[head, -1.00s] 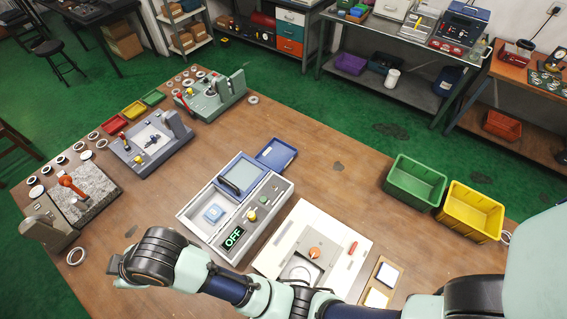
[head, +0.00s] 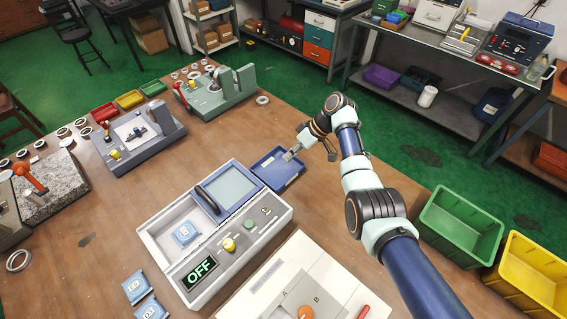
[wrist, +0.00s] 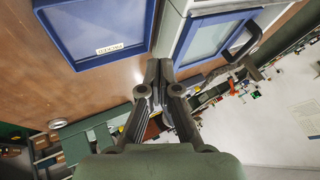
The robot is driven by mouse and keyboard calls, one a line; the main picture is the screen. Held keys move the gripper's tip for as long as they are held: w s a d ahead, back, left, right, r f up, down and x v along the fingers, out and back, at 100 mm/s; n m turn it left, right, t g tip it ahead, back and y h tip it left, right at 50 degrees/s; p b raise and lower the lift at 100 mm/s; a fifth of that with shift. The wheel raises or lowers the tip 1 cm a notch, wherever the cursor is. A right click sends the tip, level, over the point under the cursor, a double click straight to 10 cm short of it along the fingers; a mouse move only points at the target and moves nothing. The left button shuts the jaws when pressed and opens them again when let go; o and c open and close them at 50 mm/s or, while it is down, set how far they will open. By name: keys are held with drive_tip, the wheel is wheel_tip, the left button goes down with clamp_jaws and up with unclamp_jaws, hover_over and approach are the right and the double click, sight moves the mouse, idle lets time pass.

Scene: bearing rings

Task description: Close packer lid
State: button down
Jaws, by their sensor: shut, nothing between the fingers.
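The packer (head: 281,222) is a grey box with an "OFF" display, a yellow knob and a green button. Its blue-framed window lid (head: 238,183) sits over the back part, with a dark handle (head: 208,200) along its near edge. The front compartment is uncovered, and a blue packet (head: 185,233) lies inside. My gripper (head: 291,155) is shut and empty above the blue tray behind the packer. In the wrist view, my fingertips (wrist: 158,68) point between the tray and the packer, apart from the handle (wrist: 243,45).
The blue tray (head: 268,177) is labelled "PACKED" and looks empty. Two blue packets (head: 135,287) lie on the table left of the packer. A white panel (head: 262,288) is at the front. Green (head: 432,228) and yellow (head: 495,282) bins stand at right. Fixtures and rings occupy the left.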

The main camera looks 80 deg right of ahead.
drive_tip(key=w+a+f, duration=0.5)
drive_tip(key=w+f, duration=0.1)
drive_tip(key=w, duration=0.1)
drive_tip(key=shift+f, duration=0.4)
